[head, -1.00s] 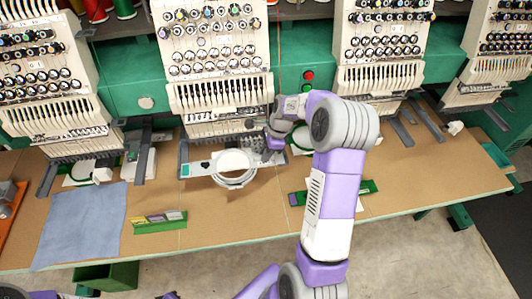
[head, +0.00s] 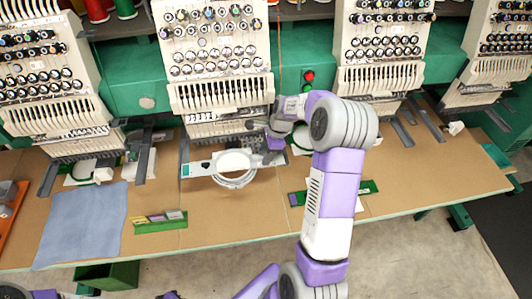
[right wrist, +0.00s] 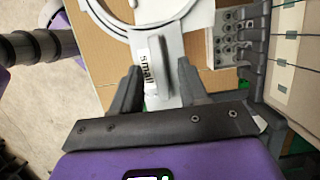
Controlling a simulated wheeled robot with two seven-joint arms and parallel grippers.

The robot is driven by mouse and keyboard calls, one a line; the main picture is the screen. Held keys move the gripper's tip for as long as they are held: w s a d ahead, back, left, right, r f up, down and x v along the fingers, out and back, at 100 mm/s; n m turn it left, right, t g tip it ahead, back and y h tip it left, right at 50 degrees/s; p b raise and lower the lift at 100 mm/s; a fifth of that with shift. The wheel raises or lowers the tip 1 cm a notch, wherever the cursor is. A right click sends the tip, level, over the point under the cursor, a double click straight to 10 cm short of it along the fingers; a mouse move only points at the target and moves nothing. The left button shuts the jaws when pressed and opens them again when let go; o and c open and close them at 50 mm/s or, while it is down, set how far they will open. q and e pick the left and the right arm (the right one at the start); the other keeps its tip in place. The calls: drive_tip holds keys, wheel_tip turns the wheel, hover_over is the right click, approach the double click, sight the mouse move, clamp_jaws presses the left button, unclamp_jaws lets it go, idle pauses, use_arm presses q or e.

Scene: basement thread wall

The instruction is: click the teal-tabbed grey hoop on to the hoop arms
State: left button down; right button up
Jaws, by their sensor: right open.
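The grey hoop (head: 236,182) lies under the second machine head from the left, its white bracket spanning between the two dark hoop arms (head: 184,157). The teal tab (head: 186,170) shows at its left end, beside the left arm. I cannot tell whether either end is clicked in. My right gripper (head: 273,151) is over the right end of the bracket. In the right wrist view its fingers (right wrist: 157,90) are open, with gaps on both sides of a white tab marked "small" (right wrist: 150,68). The hoop ring (right wrist: 138,12) shows beyond. My left gripper is out of view.
Another green tray (head: 300,198) lies right, partly behind my right arm. Machine heads line the back. The front middle is clear.

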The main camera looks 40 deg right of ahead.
drive_tip(key=v, duration=0.7)
drive_tip(key=shift+d+r+p, duration=0.15)
drive_tip(key=shift+r+p, duration=0.15)
drive_tip(key=shift+s, duration=0.15)
